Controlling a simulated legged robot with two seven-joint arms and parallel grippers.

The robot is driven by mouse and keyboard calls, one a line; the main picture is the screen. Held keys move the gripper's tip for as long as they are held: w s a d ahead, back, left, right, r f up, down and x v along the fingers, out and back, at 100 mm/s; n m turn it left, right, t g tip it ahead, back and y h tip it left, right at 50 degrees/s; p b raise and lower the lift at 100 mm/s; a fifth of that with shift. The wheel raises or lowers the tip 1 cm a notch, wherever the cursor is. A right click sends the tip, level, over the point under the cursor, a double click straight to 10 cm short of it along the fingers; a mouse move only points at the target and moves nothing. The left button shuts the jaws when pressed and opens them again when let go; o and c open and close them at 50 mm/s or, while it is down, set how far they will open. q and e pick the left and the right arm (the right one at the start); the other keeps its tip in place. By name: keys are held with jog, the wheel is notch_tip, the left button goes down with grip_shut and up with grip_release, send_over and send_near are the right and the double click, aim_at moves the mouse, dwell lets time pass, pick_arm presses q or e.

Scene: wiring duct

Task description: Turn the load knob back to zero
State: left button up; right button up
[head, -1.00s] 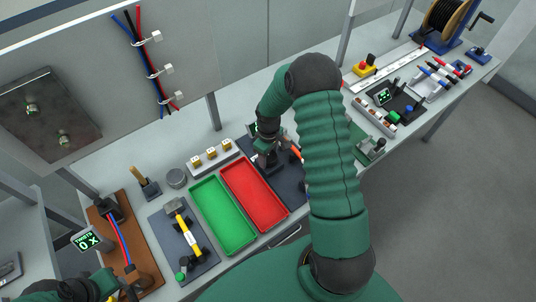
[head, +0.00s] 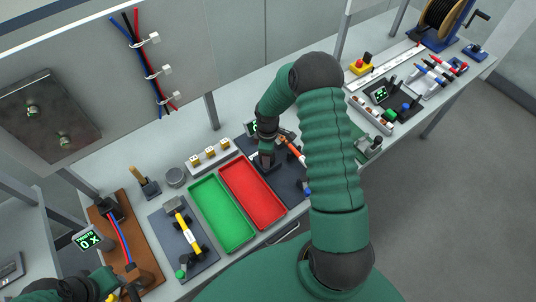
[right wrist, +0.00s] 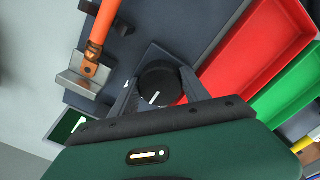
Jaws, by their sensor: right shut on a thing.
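The load knob (right wrist: 159,84) is a round black knob with a white pointer line, seen in the right wrist view on a dark block. My right gripper (right wrist: 160,95) is around the knob, its fingers shut on the knob's sides. In the head view my right gripper (head: 266,160) is low over the dark mat right of the red tray, and the arm hides the knob there. A small dark display (right wrist: 70,125) with a partly visible light mark stands beside the knob. My left gripper (head: 110,292) is at the bottom left edge, partly cut off; its fingers are unclear.
A red tray (head: 232,168) and a green tray (head: 194,191) lie left of the knob. An orange-handled tool (right wrist: 103,25) in a metal holder is close to the right gripper. A yellow-handled hammer (head: 187,229) lies on another mat. Connectors (head: 210,157) stand behind the trays.

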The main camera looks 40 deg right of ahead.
jog(key=shift+w, duration=0.1)
jog(key=o, duration=1.2)
pick_arm(q)
jog(key=shift+w, duration=0.1)
pick_arm(e)
jog(key=shift+o, duration=0.9)
pick_arm(q)
jog(key=shift+s+b+x, duration=0.2)
jog(key=shift+b+x, duration=0.75)
pick_arm(e)
notch_tip(320, 180, up, 17)
jog(key=shift+w+f, duration=0.1)
